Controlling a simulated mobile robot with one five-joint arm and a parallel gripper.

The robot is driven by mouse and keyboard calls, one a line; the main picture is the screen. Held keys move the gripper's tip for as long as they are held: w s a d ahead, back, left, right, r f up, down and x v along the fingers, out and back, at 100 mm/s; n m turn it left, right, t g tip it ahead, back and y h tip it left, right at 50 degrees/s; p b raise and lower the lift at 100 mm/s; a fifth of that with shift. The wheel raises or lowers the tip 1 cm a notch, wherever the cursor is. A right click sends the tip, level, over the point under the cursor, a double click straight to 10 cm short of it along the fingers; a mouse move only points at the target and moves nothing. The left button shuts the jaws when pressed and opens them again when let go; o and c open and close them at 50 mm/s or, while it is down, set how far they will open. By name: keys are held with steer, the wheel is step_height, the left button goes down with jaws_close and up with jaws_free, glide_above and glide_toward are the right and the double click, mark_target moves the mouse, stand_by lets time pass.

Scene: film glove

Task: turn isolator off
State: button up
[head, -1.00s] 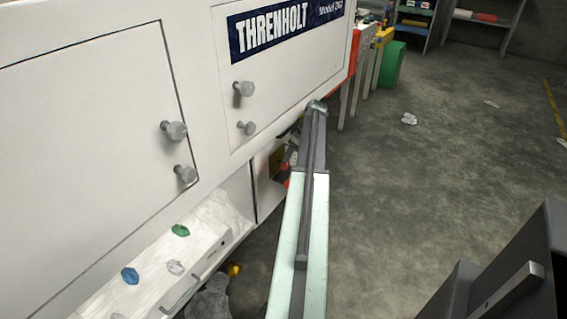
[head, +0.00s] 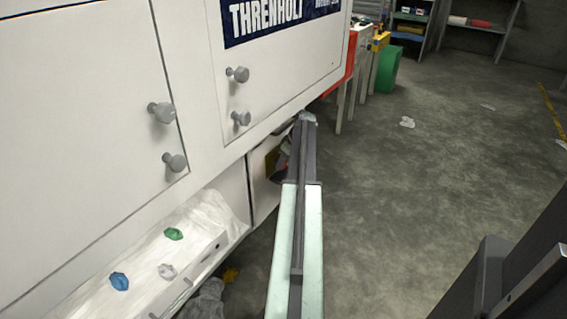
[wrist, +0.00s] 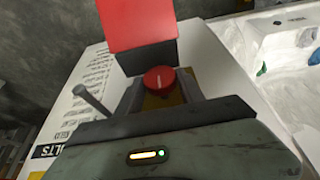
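In the wrist view the isolator is a round red knob (wrist: 160,79) with a pale mark on its face, on a yellow plate. The mark runs roughly up and down in the picture. My gripper (wrist: 159,86) is at the knob, with dark fingers apart, one on each side. I cannot tell whether either finger touches it.
A red panel (wrist: 138,24) on a dark box stands just beyond the knob. A metal rod (wrist: 92,100) sticks out to the left. In the head view, the white THRENHOLT cabinet (head: 110,60) with several grey knobs fills the left. Open floor (head: 430,170) lies right.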

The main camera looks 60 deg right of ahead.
steer(key=shift+a, duration=0.15)
steer(key=h, duration=0.1)
steer(key=h+b, duration=0.1)
steer(key=shift+a+f+h, duration=0.2)
steer(key=shift+a+h, duration=0.15)
steer(key=shift+h, duration=0.05)
steer(key=h+b, duration=0.2)
steer(key=n+h+b, duration=0.1)
steer(key=shift+a+f, duration=0.25)
steer(key=shift+f, duration=0.1)
steer(key=h+b, duration=0.2)
steer(key=b, duration=0.1)
steer(key=n+h+b, duration=0.1)
steer(key=h+b, duration=0.1)
steer(key=b, duration=0.1)
steer(key=shift+a+f+t, duration=0.1)
steer(key=shift+f+t, duration=0.1)
steer(key=shift+t, duration=0.1)
steer(key=shift+r+h+b, duration=0.1)
steer(key=shift+h+b, duration=0.6)
steer(key=shift+b, duration=0.3)
steer(key=shift+r+n, duration=0.1)
steer(key=shift+n, duration=0.2)
steer(key=o, duration=1.3)
steer(key=shift+o, duration=0.2)
